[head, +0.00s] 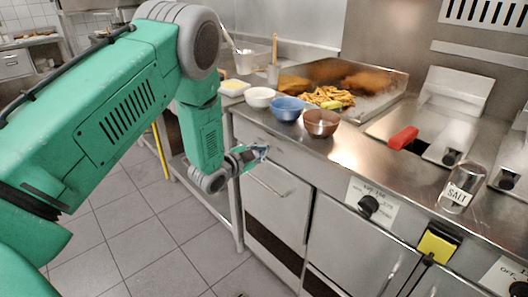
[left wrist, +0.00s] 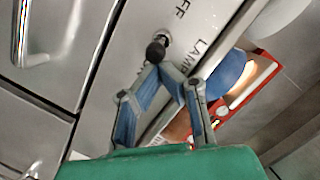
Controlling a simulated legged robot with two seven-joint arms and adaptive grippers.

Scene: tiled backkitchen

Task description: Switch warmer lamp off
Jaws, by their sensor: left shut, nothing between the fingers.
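The lamp switch (left wrist: 156,50) is a small lever with a black tip and a metal base on the counter's steel front, in the left wrist view. "LAMP" lettering runs beside it, with "FF" above and partly hidden letters below. Its black tip shows on the lower side of its base. My left gripper (left wrist: 161,68) is shut and empty, its fingertips right at the black tip; I cannot tell if they touch. In the head view the left gripper (head: 263,151) is at the counter front and the switch is hidden.
On the counter above stand a blue bowl (head: 287,108), a brown bowl (head: 320,123) and a white bowl (head: 260,97). A fries tray (head: 385,84) lies behind. A salt jar (head: 459,190) stands at the right. A door handle (head: 268,187) juts out below the left gripper.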

